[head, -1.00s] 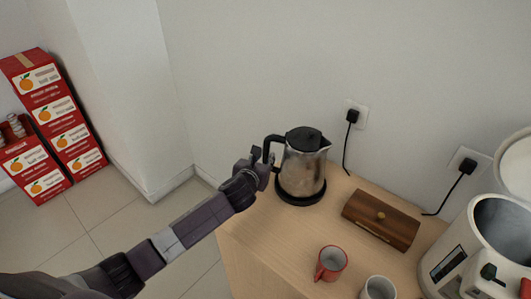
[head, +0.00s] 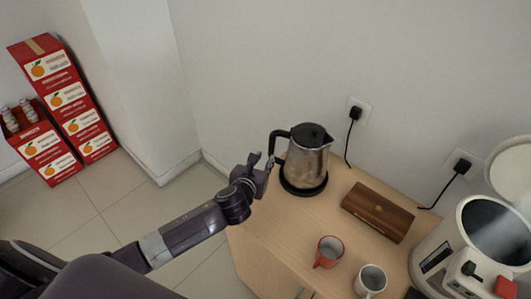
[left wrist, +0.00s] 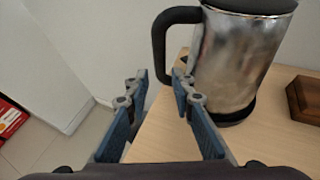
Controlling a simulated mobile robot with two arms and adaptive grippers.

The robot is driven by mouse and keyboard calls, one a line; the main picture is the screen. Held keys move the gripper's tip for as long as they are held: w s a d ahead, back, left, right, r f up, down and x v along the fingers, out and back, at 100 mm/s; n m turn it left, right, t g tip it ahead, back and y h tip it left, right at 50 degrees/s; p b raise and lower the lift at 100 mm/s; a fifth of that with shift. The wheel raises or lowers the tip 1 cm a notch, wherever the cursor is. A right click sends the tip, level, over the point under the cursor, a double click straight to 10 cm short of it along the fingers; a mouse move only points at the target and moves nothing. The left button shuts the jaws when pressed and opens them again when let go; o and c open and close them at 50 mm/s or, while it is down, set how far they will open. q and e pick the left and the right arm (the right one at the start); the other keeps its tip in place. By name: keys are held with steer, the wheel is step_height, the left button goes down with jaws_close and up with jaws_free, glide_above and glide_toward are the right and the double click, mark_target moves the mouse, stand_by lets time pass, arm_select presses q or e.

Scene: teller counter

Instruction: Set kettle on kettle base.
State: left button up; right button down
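The kettle (head: 309,160), steel with a black lid and black handle (head: 273,148), stands upright on the black round kettle base (head: 303,189) at the back left of the counter. It also shows in the left wrist view (left wrist: 232,62), with its handle (left wrist: 160,45) towards the gripper. My left gripper (head: 263,162) is just left of the handle, apart from it. In the left wrist view its two fingers (left wrist: 160,80) are spread and nothing is between them. My right gripper is out of view.
A wooden box (head: 378,212), a red mug (head: 328,252) and a pale mug (head: 371,280) stand on the wooden counter (head: 275,237). A white cooker (head: 450,250) with its lid up is at right. Red cartons (head: 80,122) are on the floor at left.

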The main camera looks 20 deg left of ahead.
arm_select(q)
steer(key=shift+s+r, duration=0.3)
steer(key=shift+s, duration=0.3)
